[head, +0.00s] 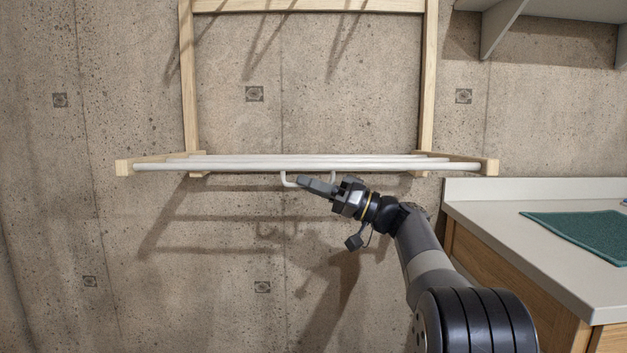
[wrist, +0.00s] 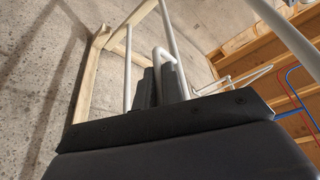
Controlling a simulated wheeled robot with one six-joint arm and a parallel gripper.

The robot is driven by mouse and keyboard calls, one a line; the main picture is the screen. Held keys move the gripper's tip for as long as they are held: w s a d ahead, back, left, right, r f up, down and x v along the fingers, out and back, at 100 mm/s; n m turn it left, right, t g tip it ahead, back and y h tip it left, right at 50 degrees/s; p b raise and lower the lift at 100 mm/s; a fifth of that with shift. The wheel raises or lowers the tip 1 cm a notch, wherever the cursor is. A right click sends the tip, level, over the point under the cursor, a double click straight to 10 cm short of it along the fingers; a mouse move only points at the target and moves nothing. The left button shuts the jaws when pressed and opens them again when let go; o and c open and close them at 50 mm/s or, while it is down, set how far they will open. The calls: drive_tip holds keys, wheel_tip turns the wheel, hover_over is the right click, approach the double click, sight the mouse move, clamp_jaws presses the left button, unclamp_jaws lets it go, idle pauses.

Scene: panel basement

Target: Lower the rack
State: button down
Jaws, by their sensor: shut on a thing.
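The rack is a wooden wall frame with a swinging section of white bars (head: 310,166). In the head view this section stands out from the wall, close to level. A white U-shaped handle (head: 288,181) hangs under its front bar. My gripper (head: 314,186) is at the handle from the right, below the bars, and is shut on it. In the wrist view the gripper fingers (wrist: 160,84) close around the white handle (wrist: 159,54), with the rack's wooden frame (wrist: 93,75) and bars beyond. The fingers hide part of the handle.
A counter (head: 500,215) with a green mat (head: 585,235) stands at the right, beside my arm. A grey shelf (head: 560,12) is on the wall above it. The concrete wall (head: 230,270) below the rack is bare, with free room at the left.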

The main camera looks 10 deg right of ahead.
drive_tip(key=shift+w+f, duration=0.1)
drive_tip(key=shift+f, duration=0.35)
drive_tip(key=c, duration=1.5)
unclamp_jaws()
drive_tip(key=p+v, duration=0.2)
drive_tip(key=v, duration=0.8)
drive_tip(key=shift+d+f, duration=0.2)
drive_tip(key=shift+d, duration=0.15)
